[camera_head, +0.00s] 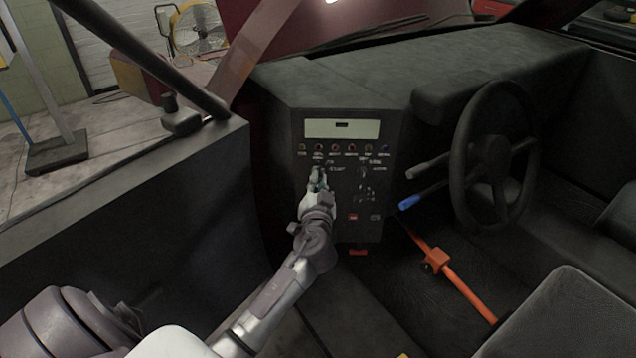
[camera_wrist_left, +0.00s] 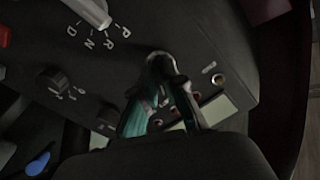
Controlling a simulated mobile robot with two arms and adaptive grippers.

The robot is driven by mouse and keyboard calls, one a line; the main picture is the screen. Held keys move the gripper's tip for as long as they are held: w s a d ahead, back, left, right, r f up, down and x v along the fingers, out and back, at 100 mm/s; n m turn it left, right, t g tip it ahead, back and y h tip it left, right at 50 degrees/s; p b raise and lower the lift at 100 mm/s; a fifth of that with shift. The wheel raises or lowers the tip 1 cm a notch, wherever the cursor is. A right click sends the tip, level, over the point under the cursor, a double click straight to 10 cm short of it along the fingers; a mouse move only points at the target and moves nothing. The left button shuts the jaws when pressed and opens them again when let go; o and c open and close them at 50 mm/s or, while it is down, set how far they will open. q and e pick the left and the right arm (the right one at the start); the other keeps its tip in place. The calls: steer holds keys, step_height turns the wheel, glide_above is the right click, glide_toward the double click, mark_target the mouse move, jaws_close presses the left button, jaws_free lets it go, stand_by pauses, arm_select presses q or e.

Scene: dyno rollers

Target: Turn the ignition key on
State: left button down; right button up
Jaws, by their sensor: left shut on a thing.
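The ignition key (camera_wrist_left: 160,64) is mostly hidden by the fingers; a round metallic part shows at their tips in the left wrist view. My left gripper (camera_head: 318,180) is at the upper left of the black control panel (camera_head: 345,225), below the row of small coloured buttons. In the left wrist view my left gripper (camera_wrist_left: 160,85) has its greenish fingers closed around the key at the panel face. The key's turn angle cannot be told. My right gripper is not in view.
A gear selector (camera_wrist_left: 92,10) marked P R N D and a black knob (camera_wrist_left: 54,82) sit on the panel. The car door (camera_head: 130,210) bounds the left side.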

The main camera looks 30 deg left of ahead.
arm_select(q)
steer(key=shift+m, duration=1.6)
steer(key=c, duration=1.2)
jaws_free()
steer(key=shift+c, duration=0.2)
steer(key=shift+s+d, duration=0.1)
steer(key=v, duration=1.1)
steer(key=shift+s, duration=0.4)
steer(key=shift+d+f, duration=0.1)
steer(key=shift+d, duration=0.05)
